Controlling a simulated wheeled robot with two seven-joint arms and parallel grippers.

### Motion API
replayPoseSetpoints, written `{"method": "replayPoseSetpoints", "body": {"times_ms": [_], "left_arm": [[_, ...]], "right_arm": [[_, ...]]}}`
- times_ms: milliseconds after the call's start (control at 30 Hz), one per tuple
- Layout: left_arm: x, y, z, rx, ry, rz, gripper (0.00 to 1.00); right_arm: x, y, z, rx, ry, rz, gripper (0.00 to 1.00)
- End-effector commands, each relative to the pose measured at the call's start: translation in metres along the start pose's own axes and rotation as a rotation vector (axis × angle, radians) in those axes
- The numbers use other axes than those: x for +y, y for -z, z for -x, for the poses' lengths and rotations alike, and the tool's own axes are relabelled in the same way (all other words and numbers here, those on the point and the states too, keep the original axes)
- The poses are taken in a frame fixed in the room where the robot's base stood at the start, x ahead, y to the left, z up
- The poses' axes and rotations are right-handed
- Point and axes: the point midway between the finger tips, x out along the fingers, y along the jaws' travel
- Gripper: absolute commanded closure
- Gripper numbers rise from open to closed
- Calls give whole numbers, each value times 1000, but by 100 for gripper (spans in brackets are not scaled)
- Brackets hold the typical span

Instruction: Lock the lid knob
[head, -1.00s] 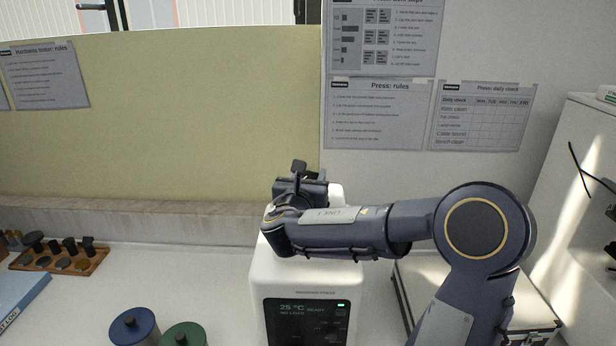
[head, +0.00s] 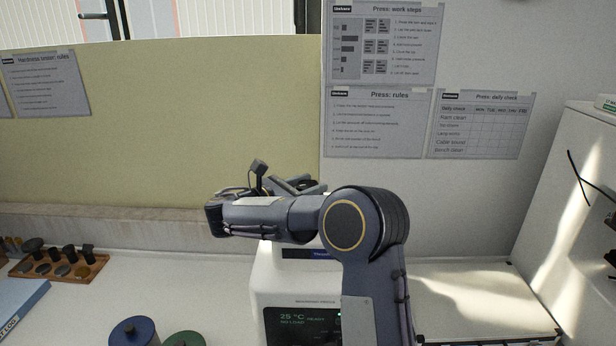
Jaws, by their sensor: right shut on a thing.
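A white press (head: 264,282) with a dark display (head: 290,325) stands on the bench at the bottom centre of the head view. The display reads 25 °C above small text that I cannot read surely. My right arm crosses in front of and above the press and hides much of its top and right side. My right gripper (head: 292,185) is partly visible behind the forearm, above the press. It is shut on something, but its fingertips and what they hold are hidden. The lid knob cannot be made out. My left gripper is out of view.
A wooden rack (head: 62,268) with several dark pieces stands at the left. A blue round container (head: 134,332) and a green one (head: 184,339) sit left of the press. A white cabinet (head: 560,200) is at the right. Bench space at the back left is clear.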

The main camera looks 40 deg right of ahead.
Motion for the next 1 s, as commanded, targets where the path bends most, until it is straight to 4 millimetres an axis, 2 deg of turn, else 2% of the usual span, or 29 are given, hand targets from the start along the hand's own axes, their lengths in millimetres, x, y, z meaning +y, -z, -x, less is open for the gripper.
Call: {"method": "replayPoseSetpoints", "body": {"times_ms": [33,300,600,1000], "left_arm": [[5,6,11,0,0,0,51],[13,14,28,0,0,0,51],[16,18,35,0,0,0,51],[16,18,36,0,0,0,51]], "right_arm": [[2,-6,2,0,41,3,76],[1,-2,1,1,238,2,76],[0,0,0,3,355,1,76],[0,1,0,3,385,2,76]]}}
